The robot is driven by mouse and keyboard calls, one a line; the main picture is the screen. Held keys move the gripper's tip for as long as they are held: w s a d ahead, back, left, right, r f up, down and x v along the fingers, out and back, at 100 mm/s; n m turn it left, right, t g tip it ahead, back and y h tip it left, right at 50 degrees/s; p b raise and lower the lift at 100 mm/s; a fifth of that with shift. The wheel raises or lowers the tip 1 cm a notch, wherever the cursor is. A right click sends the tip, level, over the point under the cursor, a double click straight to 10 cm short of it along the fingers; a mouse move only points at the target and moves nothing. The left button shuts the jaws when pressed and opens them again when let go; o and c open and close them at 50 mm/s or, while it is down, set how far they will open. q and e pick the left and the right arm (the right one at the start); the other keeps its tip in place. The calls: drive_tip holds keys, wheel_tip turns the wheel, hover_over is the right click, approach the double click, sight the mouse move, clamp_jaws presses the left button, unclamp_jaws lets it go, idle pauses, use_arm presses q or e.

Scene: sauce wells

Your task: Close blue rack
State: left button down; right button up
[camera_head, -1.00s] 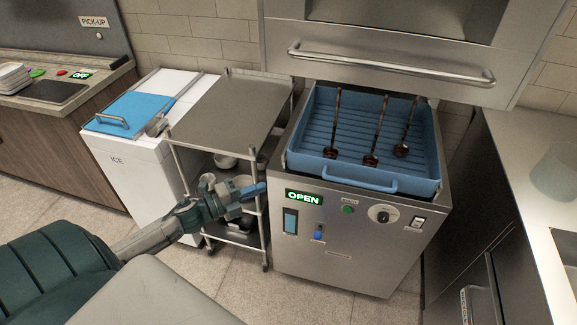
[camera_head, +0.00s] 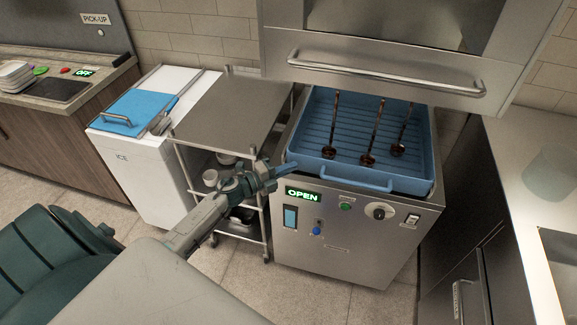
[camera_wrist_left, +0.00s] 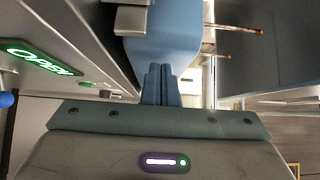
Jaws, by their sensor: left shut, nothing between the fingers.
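The blue rack (camera_head: 310,166) sits pulled out on top of a steel machine (camera_head: 340,245), with a blue handle (camera_head: 356,181) along its front. Three dark ladles (camera_head: 368,158) stand in it. The machine's green sign (camera_head: 303,195) reads OPEN. My left gripper (camera_head: 292,167) is shut and empty, with its tips close to the rack's front left corner in the head view. In the left wrist view its shut fingers (camera_wrist_left: 161,84) point at the blue rack wall (camera_wrist_left: 162,50). I cannot tell whether they touch it. My right gripper is not in view.
A raised steel hood with a bar handle (camera_head: 385,77) hangs above the rack's back. A steel cart (camera_head: 222,113) stands left of the machine, with pots on its lower shelf. A white ICE chest (camera_head: 125,165) is further left. A steel counter (camera_head: 530,160) lies right.

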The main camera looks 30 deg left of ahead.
sight(291, 161)
use_arm(q)
drive_tip(key=w, duration=0.1)
drive_tip(key=w+a+b, duration=0.1)
drive_tip(key=w, duration=0.1)
drive_tip(key=shift+w, duration=0.2)
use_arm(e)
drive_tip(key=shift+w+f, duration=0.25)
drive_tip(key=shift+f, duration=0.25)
use_arm(q)
drive_tip(key=shift+s, duration=0.1)
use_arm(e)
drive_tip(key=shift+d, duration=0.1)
use_arm(q)
drive_tip(key=shift+s, duration=0.1)
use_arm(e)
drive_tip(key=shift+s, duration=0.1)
